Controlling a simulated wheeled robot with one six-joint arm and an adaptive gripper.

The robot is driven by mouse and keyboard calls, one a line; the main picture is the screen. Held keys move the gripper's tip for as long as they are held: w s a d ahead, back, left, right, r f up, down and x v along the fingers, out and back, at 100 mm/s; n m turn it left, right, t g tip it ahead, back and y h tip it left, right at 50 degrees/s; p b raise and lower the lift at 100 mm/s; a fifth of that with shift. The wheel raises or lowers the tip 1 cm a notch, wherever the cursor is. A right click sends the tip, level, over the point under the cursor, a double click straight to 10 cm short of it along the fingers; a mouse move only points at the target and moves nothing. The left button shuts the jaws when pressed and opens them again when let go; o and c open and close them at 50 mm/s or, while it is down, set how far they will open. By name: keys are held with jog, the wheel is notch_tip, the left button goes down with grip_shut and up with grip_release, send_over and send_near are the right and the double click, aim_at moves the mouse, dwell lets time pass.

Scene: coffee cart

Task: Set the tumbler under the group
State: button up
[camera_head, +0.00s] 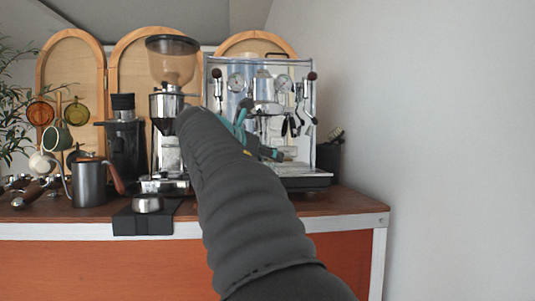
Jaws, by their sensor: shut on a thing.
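The espresso machine (312,82) is chrome and stands at the right end of the counter. Its group is largely behind my arm and gripper, and dark handles hang at its front. My gripper (276,154), with teal and dark parts, is in front of the machine's lower middle, mostly hidden by my own dark sleeved arm. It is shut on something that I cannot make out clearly. A small pale patch (291,152) shows by the fingertips. It may be part of the tumbler or of the machine. No tumbler is plainly visible elsewhere.
A grinder (172,62) with a smoky hopper stands left of the machine, beside a smaller dark grinder (125,150). A grey kettle (89,183) and a metal cup on a black mat (142,223) are at left. A dark container (328,160) stands right of the machine. The counter's front right is clear.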

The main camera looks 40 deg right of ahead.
jog(key=w+d+p, duration=0.2)
jog(key=w+p, duration=0.1)
jog(key=shift+r, duration=0.15)
jog(key=shift+w+d+f+p, duration=0.2)
jog(key=shift+w+p, duration=0.1)
jog(key=shift+w, duration=0.1)
jog(key=shift+w+d+f+p, duration=0.1)
jog(key=shift+w+d+p, duration=0.1)
jog(key=shift+w+p, duration=0.15)
jog(key=shift+f, duration=0.25)
dwell(0.3)
jog(key=o, duration=1.3)
jog(key=shift+c, duration=0.2)
jog(key=v, duration=1.2)
jog(key=shift+a, duration=0.1)
